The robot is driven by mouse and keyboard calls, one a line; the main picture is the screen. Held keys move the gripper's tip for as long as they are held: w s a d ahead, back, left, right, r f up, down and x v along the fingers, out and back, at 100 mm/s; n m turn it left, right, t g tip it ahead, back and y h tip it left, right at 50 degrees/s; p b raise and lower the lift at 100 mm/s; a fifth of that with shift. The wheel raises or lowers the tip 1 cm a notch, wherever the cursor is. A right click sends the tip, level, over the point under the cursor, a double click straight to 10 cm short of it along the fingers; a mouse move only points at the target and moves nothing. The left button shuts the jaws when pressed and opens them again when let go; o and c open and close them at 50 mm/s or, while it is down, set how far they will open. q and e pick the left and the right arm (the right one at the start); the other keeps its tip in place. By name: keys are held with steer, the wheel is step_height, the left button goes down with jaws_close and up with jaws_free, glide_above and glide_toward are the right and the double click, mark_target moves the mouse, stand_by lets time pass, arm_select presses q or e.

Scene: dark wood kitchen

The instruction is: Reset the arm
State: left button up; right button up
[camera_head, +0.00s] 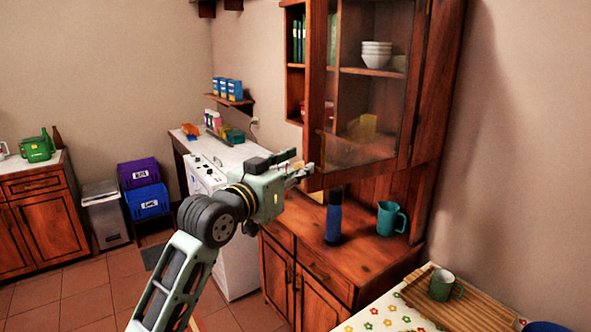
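My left arm rises from the bottom of the head view. Its gripper (302,173) is at the lower left corner of the wooden cabinet's glass door (357,148). The fingers are small and partly lost against the wood, so I cannot tell whether they touch the door or how far apart they are. The door appears to stand out from the cabinet (432,100), with white bowls (376,54) visible on a shelf behind the glass. My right gripper is out of view.
Below the door, a blue bottle (334,216) and a teal pitcher (391,218) stand on the wooden counter (365,262). A green mug (441,285) stands on a slatted mat at lower right. A white washing machine (237,262) is behind my arm. Floor (85,300) at left is clear.

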arm_select(q)
steer(key=shift+f, duration=0.1)
